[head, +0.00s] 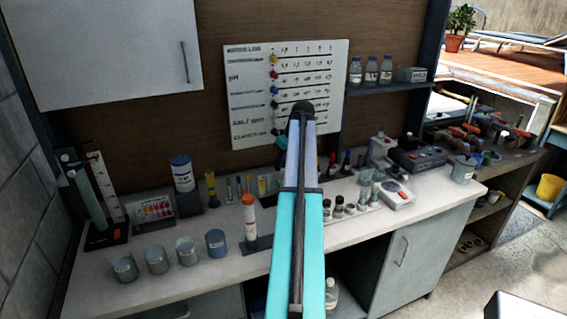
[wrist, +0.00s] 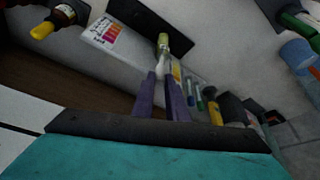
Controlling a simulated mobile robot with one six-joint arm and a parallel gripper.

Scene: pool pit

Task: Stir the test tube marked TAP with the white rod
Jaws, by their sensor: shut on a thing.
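In the wrist view, the two purple fingers of my gripper (wrist: 163,92) are closed together on a slim white piece, which looks like the white rod (wrist: 160,68). A small tube with a yellowish-green part (wrist: 162,42) is just beyond the fingertips; I cannot tell whether the rod is inside it or only in front of it. More slim tubes with coloured contents (wrist: 187,86) stand in a row beside it. In the head view, small tubes (head: 238,186) stand on the bench left of my arm. No TAP marking is readable. My arm hides my fingers in the head view.
The bench (head: 95,290) holds grey cups (head: 157,260), a white bottle with an orange cap (head: 249,218), a tall labelled container (head: 182,173) and a colour card (head: 153,212). Dark small bottles (head: 338,208) and instruments (head: 415,157) stand to the right. A chart board (head: 245,100) is behind.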

